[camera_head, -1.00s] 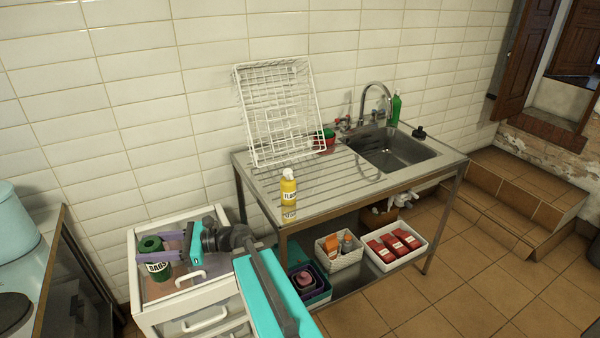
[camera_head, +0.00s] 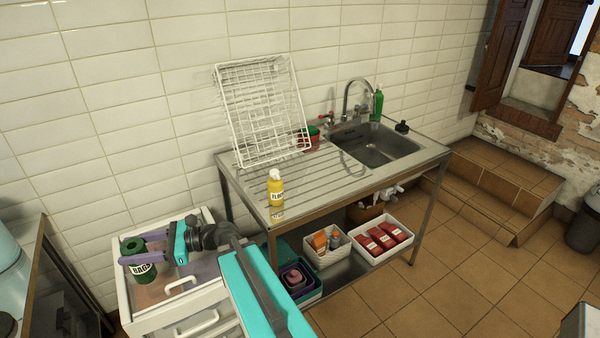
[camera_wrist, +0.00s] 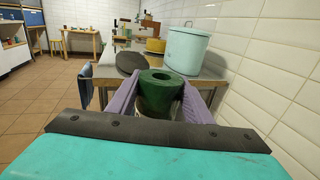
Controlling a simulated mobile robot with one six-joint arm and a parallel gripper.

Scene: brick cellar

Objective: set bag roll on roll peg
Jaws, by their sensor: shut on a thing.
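The bag roll is a dark green cylinder with a hole in its top and a white "BAGS" label. In the head view the bag roll (camera_head: 140,272) is upright above the top of the white drawer unit, at the left. My gripper (camera_head: 134,252) has its purple fingers on both sides of the roll and is shut on it. In the wrist view the roll (camera_wrist: 158,92) sits between the two fingers of my gripper (camera_wrist: 160,95). I cannot make out a roll peg in either view.
A white drawer unit (camera_head: 160,314) stands below my gripper. To its right is a steel sink table (camera_head: 232,160) with a yellow bottle (camera_head: 275,188) and a wire rack (camera_head: 262,110). The wrist view shows a counter with a pale teal canister (camera_wrist: 187,50). Tiled floor at right is open.

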